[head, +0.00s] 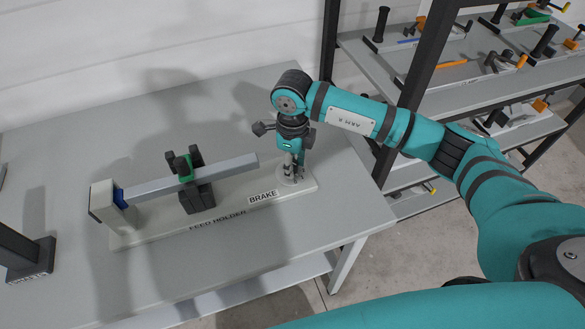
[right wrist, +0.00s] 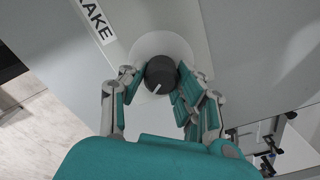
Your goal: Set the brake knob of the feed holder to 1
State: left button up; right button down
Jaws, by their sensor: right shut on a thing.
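The feed holder (head: 155,228) is a long pale base plate on the grey table, lettered FEED HOLDER. A BRAKE label (head: 263,197) lies near its right end; it also shows in the right wrist view (right wrist: 97,20). The brake knob (right wrist: 161,72) is a dark round knob with a white pointer line, on a pale round dial (right wrist: 160,43). The line points down and slightly left in the right wrist view. No dial numbers are readable. My right gripper (head: 292,170) points down over the plate's right end, its fingers shut on the knob's sides. My left gripper is out of view.
A grey bar (head: 228,170) runs along the holder through a black and green clamp (head: 188,175) to a block (head: 104,201) at left. A dark post (head: 22,252) stands at far left. A shelf rack (head: 412,85) with tools stands at right. The table behind the holder is clear.

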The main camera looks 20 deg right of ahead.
jog(key=shift+n+b, duration=0.35)
jog(key=shift+n, duration=0.05)
jog(key=c, duration=0.9)
grip_release()
jog(key=shift+c, duration=0.2)
jog(key=shift+r, duration=0.1)
notch_tip(320, 180, up, 12)
